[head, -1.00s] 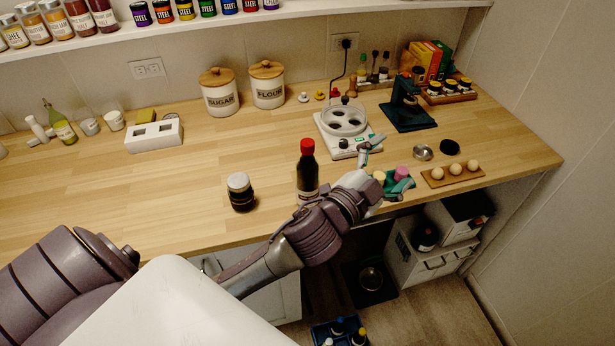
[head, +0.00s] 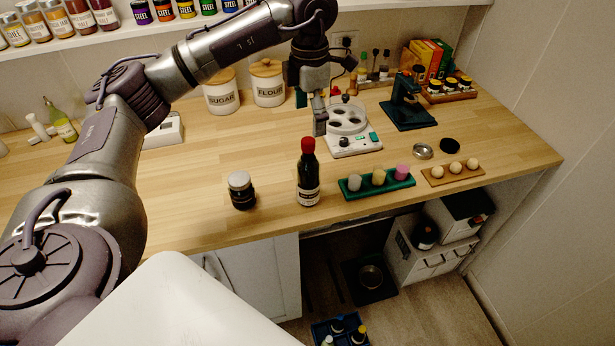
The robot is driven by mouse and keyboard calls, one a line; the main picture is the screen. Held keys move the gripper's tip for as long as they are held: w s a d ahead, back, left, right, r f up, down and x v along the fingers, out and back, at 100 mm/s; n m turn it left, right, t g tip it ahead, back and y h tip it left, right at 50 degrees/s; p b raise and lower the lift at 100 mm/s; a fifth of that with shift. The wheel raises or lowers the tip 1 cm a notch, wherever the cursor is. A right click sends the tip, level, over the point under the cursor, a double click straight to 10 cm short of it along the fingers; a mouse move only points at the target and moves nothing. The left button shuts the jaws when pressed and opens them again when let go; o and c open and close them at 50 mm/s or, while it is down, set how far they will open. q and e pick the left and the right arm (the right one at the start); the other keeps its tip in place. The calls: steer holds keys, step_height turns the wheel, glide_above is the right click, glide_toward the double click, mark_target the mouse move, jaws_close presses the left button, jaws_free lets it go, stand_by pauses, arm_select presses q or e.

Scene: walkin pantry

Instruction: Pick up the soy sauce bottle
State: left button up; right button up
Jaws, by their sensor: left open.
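The soy sauce bottle (head: 308,178) is dark with a red cap and a pale label. It stands upright on the wooden counter near its front edge. My left gripper (head: 312,122) is above the counter, pointing down, a little above and behind the bottle's red cap in the picture. It is open and empty, and it looks apart from the bottle. My right gripper is not in view.
A dark jar with a white lid (head: 241,190) stands left of the bottle. A green tray (head: 376,188) with small cylinders lies to its right. The white egg cooker (head: 347,128) is behind. An egg board (head: 452,175) is further right. Bare counter (head: 200,190) lies left.

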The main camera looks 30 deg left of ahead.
mark_target(309, 141)
arm_select(q)
step_height(309, 141, down, 8)
steer(key=shift+a+r+p, duration=0.1)
steer(key=shift+a+p, duration=0.05)
steer(key=shift+p, duration=0.95)
step_height(309, 141, down, 5)
steer(key=p, duration=0.3)
steer(key=shift+w+a+r, duration=0.1)
steer(key=shift+a+r, duration=0.05)
steer(key=shift+f, duration=0.45)
steer(key=shift+c, duration=0.3)
steer(key=c, duration=0.8)
steer(key=shift+w+r, duration=0.1)
jaws_close()
